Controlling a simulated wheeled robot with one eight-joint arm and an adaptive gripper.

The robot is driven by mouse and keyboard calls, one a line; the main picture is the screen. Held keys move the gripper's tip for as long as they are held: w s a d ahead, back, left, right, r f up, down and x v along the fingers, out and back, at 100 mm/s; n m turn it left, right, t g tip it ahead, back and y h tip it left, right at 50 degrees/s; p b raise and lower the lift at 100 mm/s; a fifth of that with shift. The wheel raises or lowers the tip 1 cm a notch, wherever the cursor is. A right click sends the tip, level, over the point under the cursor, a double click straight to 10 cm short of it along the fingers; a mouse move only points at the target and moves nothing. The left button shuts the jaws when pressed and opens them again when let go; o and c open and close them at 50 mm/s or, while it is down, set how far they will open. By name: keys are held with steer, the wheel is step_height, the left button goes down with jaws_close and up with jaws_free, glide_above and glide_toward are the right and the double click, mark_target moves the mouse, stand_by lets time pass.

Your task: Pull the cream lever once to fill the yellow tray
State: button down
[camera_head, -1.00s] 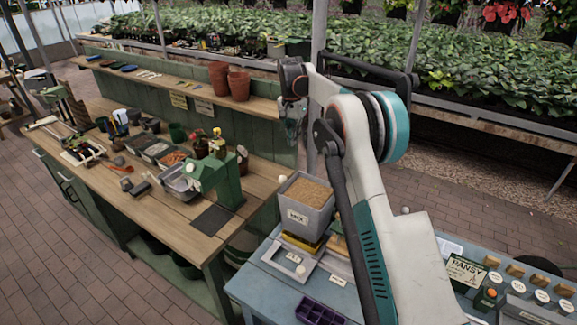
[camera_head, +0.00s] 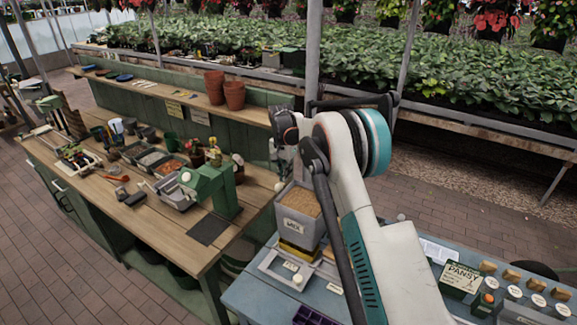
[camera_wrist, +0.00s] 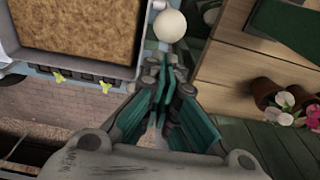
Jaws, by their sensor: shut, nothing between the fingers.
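A grey hopper labelled MIX (camera_head: 298,228), full of tan mix, stands on the blue table. It also shows at the upper left of the wrist view (camera_wrist: 78,68). A cream ball knob (camera_head: 280,187) sits at its left side; I take it as the lever's end. It shows as a cream ball (camera_wrist: 170,25) in the wrist view, just beyond my fingertips, apparently apart from them. The yellow tray (camera_head: 297,251) is under the hopper, mostly hidden. My gripper (camera_head: 281,160) is above the knob, with teal fingers (camera_wrist: 163,76) shut and empty.
Another cream knob (camera_head: 298,279) is on the grey frame before the hopper. A green press (camera_head: 212,190) stands on the wooden bench (camera_head: 150,225) to the left. A purple tray (camera_head: 306,316) and PANSY box (camera_head: 461,279) are on the blue table (camera_head: 245,296).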

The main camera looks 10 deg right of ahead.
steer(key=shift+s+a+f, duration=0.1)
steer(key=shift+f, duration=0.1)
stand_by(0.4)
